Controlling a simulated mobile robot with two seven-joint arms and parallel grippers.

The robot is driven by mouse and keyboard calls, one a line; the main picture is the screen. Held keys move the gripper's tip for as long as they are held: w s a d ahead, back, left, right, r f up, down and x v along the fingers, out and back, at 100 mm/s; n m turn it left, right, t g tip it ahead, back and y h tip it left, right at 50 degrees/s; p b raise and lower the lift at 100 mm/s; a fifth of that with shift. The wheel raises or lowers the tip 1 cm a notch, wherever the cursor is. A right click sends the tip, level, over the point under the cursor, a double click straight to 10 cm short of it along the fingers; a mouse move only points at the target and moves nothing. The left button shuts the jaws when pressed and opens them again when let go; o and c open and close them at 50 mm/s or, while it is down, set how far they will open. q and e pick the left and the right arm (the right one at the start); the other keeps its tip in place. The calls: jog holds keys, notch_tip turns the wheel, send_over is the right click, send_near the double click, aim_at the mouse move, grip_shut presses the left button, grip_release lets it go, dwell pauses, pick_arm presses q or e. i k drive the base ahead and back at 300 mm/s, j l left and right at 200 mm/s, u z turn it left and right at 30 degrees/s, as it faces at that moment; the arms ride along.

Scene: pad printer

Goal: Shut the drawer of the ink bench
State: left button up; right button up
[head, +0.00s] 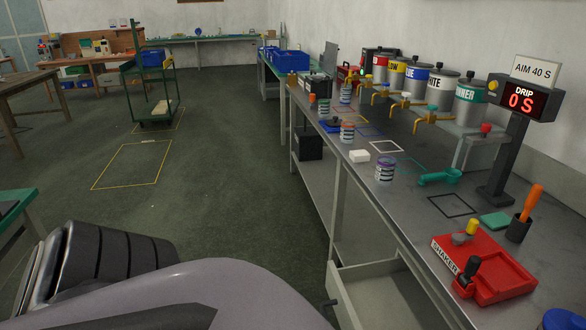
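The ink bench (404,205) is a long grey metal bench running along the right side of the head view. Its drawer (372,290) hangs under the near part of the top and stands open, pulled out to the left. Its pale front panel (341,304) faces the floor aisle, and I see into the drawer box, which looks empty where it shows. The lower part of the drawer is cut off by the bottom edge of the picture. A large part of my own body fills the bottom left. Neither gripper's fingers show.
On the bench stand several paint cans (385,169), a teal scoop (440,177), a red shaker (484,266), a drip display (520,103) and several dispensers (470,100). A green trolley (152,90) stands farther back. The floor (215,190) left of the bench is clear.

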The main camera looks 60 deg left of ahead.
aim_at(383, 294)
jog(key=u, duration=1.25)
jog(key=i+j+z, duration=0.15)
jog(key=z, duration=0.15)
jog(key=j+z, duration=0.3)
jog(key=i+j, duration=0.05)
